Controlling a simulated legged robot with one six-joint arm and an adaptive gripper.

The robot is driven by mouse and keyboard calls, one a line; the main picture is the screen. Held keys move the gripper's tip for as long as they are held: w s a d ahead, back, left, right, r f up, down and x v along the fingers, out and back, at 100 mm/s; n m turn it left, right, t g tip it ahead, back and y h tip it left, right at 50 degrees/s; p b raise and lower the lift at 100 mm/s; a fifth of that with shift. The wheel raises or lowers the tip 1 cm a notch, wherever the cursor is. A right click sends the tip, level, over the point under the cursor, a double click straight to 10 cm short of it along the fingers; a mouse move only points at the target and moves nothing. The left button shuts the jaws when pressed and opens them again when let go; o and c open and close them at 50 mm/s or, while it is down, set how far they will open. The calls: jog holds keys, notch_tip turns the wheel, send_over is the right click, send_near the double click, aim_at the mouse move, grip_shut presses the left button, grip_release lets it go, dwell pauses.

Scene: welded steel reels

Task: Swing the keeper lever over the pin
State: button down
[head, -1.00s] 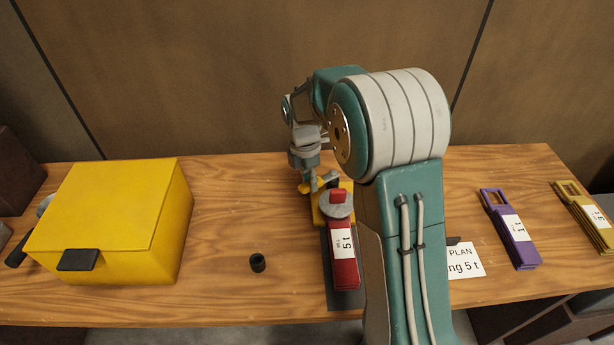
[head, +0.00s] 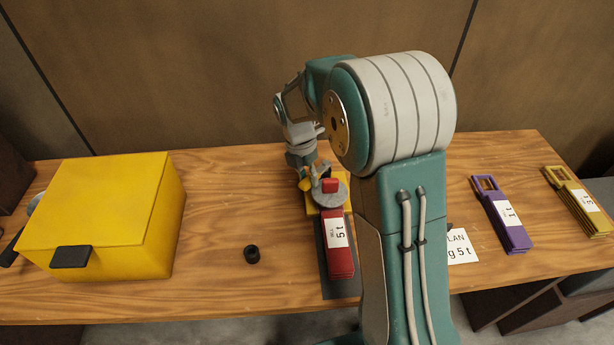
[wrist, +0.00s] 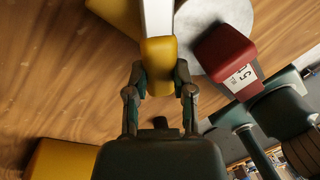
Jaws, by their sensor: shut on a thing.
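The keeper lever, a pale bar (wrist: 157,18) with a yellow grip end (wrist: 158,60), shows in the wrist view. My gripper (wrist: 160,82) is shut on the yellow end, one finger on each side. In the head view my gripper (head: 308,178) is beside the far left edge of a round grey disc (head: 341,199). A red block labelled 5 t (head: 340,258) lies in front, its raised red end (head: 330,185) at the disc; that end also shows in the wrist view (wrist: 225,52). I cannot make out the pin clearly.
A yellow box (head: 95,205) stands at the left of the wooden bench. A small black cylinder (head: 252,254) stands between it and the red block. Purple (head: 510,235) and yellow (head: 583,208) labelled pieces lie right, past a white card (head: 460,247).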

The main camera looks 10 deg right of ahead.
jog(key=shift+f, duration=0.1)
jog(key=shift+c, duration=2.4)
grip_release()
jog(key=shift+w+d, duration=0.1)
